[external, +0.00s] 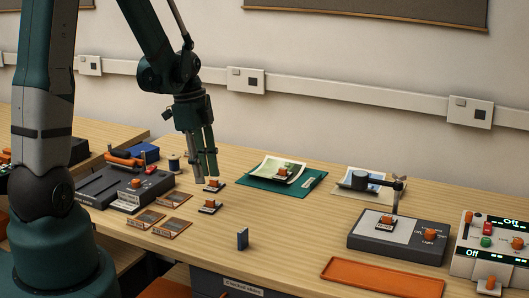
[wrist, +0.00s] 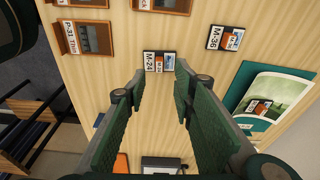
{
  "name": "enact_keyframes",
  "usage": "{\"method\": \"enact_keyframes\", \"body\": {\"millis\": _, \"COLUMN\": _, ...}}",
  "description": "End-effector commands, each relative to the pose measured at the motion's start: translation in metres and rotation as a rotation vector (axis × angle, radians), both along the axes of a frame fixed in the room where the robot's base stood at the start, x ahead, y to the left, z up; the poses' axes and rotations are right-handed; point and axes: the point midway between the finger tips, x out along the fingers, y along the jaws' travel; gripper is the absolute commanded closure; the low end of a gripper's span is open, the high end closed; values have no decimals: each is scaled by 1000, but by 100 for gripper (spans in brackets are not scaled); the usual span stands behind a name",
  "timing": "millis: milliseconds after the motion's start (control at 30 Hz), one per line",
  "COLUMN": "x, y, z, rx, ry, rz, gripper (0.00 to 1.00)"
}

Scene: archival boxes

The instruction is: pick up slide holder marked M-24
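The slide holder marked M-24 (wrist: 158,62) is a small black-framed piece with a white label strip, lying flat on the wooden table. In the wrist view it shows just past and between the fingertips of my gripper (wrist: 161,74), which is open and empty. In the external view my gripper (external: 206,176) points down above the table. The holder that seems to be M-24 (external: 209,207) lies below it, nearer the camera; its label is too small to read there. A similar holder marked M-36 (wrist: 227,38) lies to the right in the wrist view.
Brown wooden frames, one marked P-31 (wrist: 84,38), lie nearby. A teal folder (external: 313,180) lies behind, bearing a picture and another holder. A grey lit unit (external: 420,250) and orange tray (external: 380,279) are at right.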

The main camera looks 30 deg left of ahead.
Motion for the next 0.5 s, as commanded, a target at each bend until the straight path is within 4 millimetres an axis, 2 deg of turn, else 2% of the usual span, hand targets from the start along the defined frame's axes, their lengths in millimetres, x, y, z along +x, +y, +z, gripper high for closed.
{"method": "enact_keyframes", "body": {"millis": 500, "x": 0, "y": -4, "z": -25, "rx": 0, "ry": 0, "rz": 0, "gripper": 74}}
